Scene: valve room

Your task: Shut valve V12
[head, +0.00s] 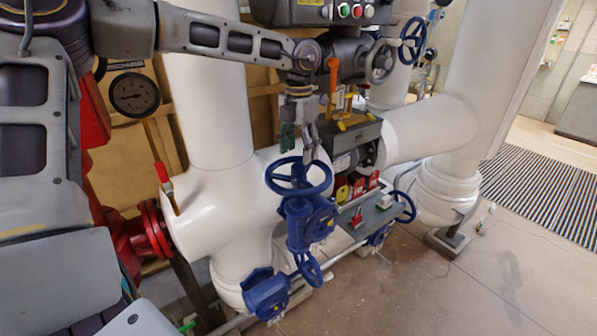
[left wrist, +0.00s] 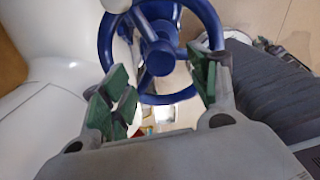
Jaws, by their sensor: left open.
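A blue handwheel (head: 299,191) sits on a blue valve body (head: 307,224) beside the white pipe. No V12 label is readable, so I cannot tell whether this is V12. My left gripper (head: 299,142) is open and empty, pointing down just above the handwheel's far side. In the left wrist view the handwheel's hub (left wrist: 157,57) and spokes show beyond and between the open green-padded fingers (left wrist: 157,92). The fingers look apart from the rim, though contact is hard to judge. My right gripper is not in view.
White pipes (head: 208,110) stand close on the left and behind. A grey box (head: 357,140) with tools on it and a shelf (head: 372,214) with red items lie right of the wheel. Other blue handwheels (head: 413,39) are nearby. The floor (head: 470,285) at front right is clear.

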